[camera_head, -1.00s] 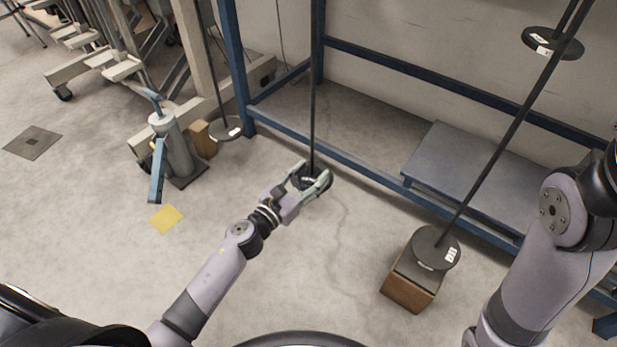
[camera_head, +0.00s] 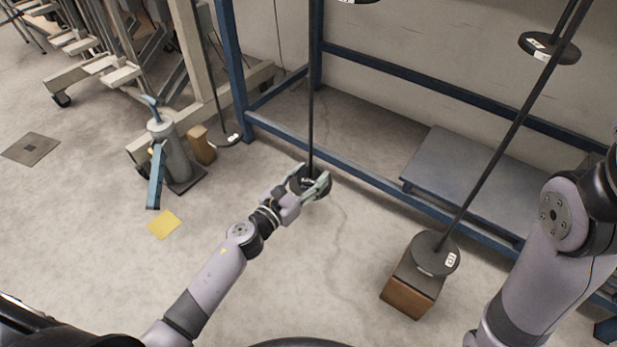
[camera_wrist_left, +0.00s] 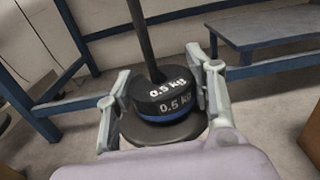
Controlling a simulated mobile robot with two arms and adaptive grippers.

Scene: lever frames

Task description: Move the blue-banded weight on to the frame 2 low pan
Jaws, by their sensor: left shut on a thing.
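The blue-banded weight (camera_wrist_left: 165,98) is a dark round piece marked 0.5 kg, with a blue band low on its side. It sits beside a thin upright rod, at or just above a dark round pan (camera_wrist_left: 150,135); I cannot tell whether they touch. My left gripper (camera_head: 312,184) is shut on the weight, with one finger on each side in the left wrist view (camera_wrist_left: 162,95). In the head view the gripper largely hides the weight. Another low pan (camera_head: 436,254) hangs on a slanting rod at the right. No frame number is readable. My right gripper is out of view.
A wooden block (camera_head: 408,296) is under the right low pan. A blue steel frame (camera_head: 360,174) and a low grey-blue platform (camera_head: 470,180) stand behind. A grey cylinder (camera_head: 173,155) stands left, near a yellow floor square (camera_head: 163,224). The floor between is clear.

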